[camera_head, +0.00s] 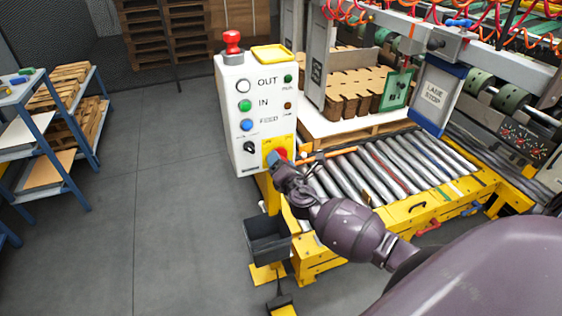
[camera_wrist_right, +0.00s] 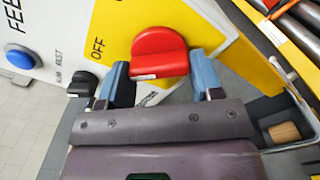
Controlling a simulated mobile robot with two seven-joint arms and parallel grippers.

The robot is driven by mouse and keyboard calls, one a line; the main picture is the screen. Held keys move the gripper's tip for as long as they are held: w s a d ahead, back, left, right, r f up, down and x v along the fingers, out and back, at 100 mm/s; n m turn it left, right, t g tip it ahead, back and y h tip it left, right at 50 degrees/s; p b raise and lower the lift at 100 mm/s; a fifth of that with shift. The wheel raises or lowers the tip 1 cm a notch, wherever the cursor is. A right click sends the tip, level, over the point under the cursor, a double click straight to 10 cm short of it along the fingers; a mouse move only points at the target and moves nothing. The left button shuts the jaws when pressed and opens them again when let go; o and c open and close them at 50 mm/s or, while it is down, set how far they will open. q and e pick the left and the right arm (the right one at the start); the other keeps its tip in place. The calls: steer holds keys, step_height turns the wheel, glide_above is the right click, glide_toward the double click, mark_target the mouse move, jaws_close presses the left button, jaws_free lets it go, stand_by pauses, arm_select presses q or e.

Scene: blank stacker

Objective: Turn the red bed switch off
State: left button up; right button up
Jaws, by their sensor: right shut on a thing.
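The red bed switch (camera_wrist_right: 158,48) is a rotary knob on a yellow plate (camera_wrist_right: 118,22) with an "OFF" label to the knob's left in the right wrist view. A small white mark shows on the knob's lower edge. My right gripper (camera_wrist_right: 159,66) has its blue fingers on either side of the knob and is shut on it. In the head view, the gripper (camera_head: 280,163) is at the lower right corner of the white control box (camera_head: 232,105) and hides most of the switch. My left gripper is not in view.
The blue FEED button (camera_wrist_right: 19,58) and a small black selector (camera_wrist_right: 82,84) sit left of the yellow plate. A roller conveyor (camera_head: 400,165) runs to the right. A black bin (camera_head: 266,238) hangs below the box. Open floor lies to the left.

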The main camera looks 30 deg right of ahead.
steer(key=shift+n, duration=0.3)
steer(key=o, duration=0.9)
steer(key=shift+s, duration=0.1)
steer(key=v, duration=1)
steer(key=shift+s+a, duration=0.2)
steer(key=shift+s, duration=0.1)
